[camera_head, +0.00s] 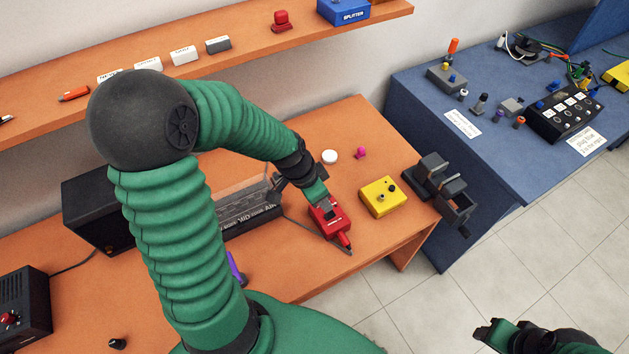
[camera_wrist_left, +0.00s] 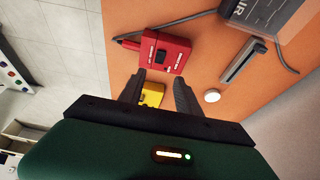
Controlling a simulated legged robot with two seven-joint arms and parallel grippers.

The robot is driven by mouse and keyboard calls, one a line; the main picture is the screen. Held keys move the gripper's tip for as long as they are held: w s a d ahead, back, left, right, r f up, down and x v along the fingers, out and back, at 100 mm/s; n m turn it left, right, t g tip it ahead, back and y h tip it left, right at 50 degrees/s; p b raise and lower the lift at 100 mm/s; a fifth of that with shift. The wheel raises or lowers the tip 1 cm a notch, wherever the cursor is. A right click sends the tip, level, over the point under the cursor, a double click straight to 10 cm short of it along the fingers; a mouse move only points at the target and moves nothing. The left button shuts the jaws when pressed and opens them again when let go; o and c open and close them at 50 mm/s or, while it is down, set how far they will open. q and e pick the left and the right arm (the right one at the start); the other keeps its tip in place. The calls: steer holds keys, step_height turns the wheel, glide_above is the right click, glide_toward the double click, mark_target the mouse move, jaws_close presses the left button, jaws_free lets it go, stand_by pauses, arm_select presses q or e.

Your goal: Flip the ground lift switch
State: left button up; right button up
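A red box (camera_head: 328,217) with white lettering lies on the orange table, with a red plug and dark cable at its near end. In the left wrist view the red box (camera_wrist_left: 166,50) shows a small black switch-like part (camera_wrist_left: 160,57) on its face; I cannot read its label. My left gripper (camera_wrist_left: 158,77) is open and empty, its two fingers apart, just short of the red box. In the head view my left arm hides part of the box and the fingers are not clear. My right gripper (camera_head: 487,334) is at the bottom right, away from the table; its opening is unclear.
A yellow box (camera_head: 382,197) is to the right of the red box. A white disc (camera_head: 330,157) and a magenta knob (camera_head: 361,152) lie behind it. A black clamp-like holder (camera_head: 443,187) is at the table's right edge. A blue bench (camera_head: 420,115) stands farther right.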

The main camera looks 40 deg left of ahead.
arm_select(q)
steer(key=p+v, duration=0.1)
steer(key=v, duration=0.5)
steer(key=shift+r+p, duration=0.3)
steer(key=shift+p, duration=0.1)
arm_select(e)
steer(key=v, duration=0.2)
steer(key=shift+w+r, duration=0.2)
steer(key=shift+r, duration=0.25)
arm_select(q)
steer(key=shift+s, duration=0.15)
